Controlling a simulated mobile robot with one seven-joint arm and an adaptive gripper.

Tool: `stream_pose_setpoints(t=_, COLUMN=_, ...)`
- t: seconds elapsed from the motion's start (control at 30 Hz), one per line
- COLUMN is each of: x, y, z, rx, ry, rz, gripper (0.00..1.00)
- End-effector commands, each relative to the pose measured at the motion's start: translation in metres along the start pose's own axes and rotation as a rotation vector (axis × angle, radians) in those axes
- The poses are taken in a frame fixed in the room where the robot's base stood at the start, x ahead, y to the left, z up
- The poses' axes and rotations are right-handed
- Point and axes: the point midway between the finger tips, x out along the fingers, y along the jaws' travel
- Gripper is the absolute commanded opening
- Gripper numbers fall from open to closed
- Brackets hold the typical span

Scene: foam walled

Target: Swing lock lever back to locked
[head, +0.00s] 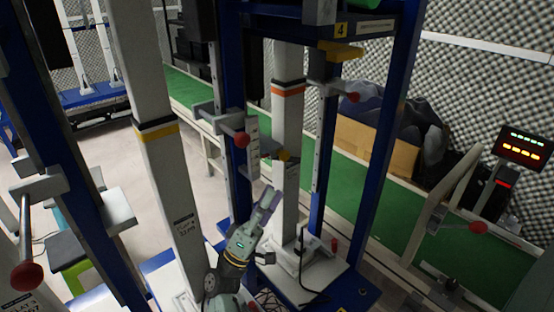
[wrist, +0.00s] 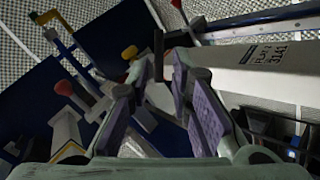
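Several levers are in view, and none is plainly marked as the lock lever. In the head view, a short lever with a yellow knob (head: 284,156) sticks out right from a grey bracket on the blue frame. A lever with a red ball (head: 241,140) is just above and left of it. My gripper (head: 270,197) is below the yellow knob, apart from it, pointing up. In the wrist view, my gripper (wrist: 160,63) is open, its purple pads apart with nothing held. The yellow knob (wrist: 130,52) is beyond the left fingertip, and a red ball (wrist: 63,87) is farther left.
A white column with an orange band (head: 289,88) stands close behind my gripper; a labelled column (wrist: 270,60) fills the wrist view's right. A yellow-banded column (head: 158,130) stands left. Another red-ball lever (head: 353,97) is upper right. A green conveyor (head: 345,190) runs behind.

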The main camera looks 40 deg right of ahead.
Motion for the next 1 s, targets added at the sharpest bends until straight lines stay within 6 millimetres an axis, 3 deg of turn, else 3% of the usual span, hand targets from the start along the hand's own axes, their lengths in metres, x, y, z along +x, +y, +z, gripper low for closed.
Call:
stream_pose_setpoints(t=0.53, x=0.092, y=0.002, z=0.0, rx=-0.002, ry=-0.002, rz=0.004, gripper=0.2)
stream_pose_setpoints(t=0.7, x=0.103, y=0.001, z=0.001, rx=-0.001, ry=-0.001, rz=0.002, gripper=0.2)
stream_pose_setpoints(t=1.0, x=0.105, y=0.001, z=0.0, rx=0.0, ry=0.0, rz=0.002, gripper=0.2)
